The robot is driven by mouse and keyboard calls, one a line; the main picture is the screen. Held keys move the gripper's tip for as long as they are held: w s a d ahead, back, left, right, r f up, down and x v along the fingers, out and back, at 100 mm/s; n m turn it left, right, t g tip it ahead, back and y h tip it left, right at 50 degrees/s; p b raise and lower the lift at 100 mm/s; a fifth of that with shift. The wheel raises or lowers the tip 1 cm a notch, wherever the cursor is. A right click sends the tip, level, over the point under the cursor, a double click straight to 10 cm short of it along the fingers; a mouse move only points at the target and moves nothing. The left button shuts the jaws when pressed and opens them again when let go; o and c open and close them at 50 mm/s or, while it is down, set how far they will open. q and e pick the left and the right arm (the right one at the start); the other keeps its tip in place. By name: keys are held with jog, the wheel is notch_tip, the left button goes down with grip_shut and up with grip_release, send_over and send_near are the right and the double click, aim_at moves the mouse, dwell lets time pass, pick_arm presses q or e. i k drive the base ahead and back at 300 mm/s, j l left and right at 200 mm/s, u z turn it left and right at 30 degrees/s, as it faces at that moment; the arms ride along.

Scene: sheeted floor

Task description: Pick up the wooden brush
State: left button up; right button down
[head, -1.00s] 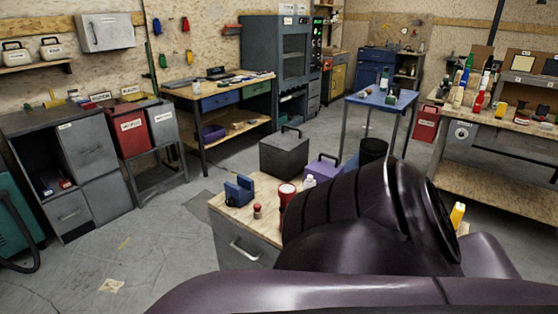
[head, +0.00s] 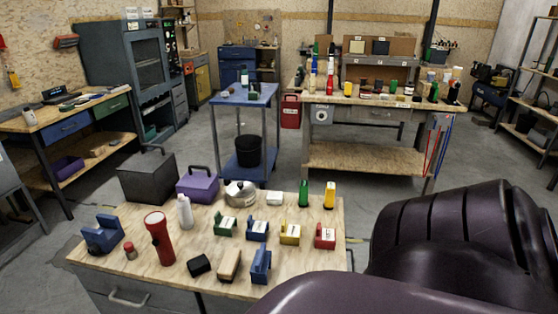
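A small tan block with a darker underside, which looks like the wooden brush (head: 229,264), lies near the front edge of the wooden-topped bench (head: 205,283). A black block (head: 199,265) is just left of it and a blue holder (head: 261,266) stands close on its right. Nothing covers the brush from above. Neither of my grippers shows in the head view. A dark purple link of my arm fills the lower right, to the right of the bench.
A red flashlight (head: 160,240), white bottle (head: 185,213), kettle (head: 240,194) and several coloured holders share the bench top. Open floor lies right of the bench.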

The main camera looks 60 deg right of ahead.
aim_at(226, 272)
jog(key=i+z, duration=0.1)
jog(key=z, duration=1.45)
jog(key=i+j+z, duration=0.2)
jog(key=j, duration=0.15)
jog(key=i+j+z, duration=0.15)
jog(key=j, duration=0.25)
jog(key=i+j+z, duration=0.2)
jog(key=j, duration=0.2)
jog(key=j+z, duration=0.2)
jog(key=j, duration=0.2)
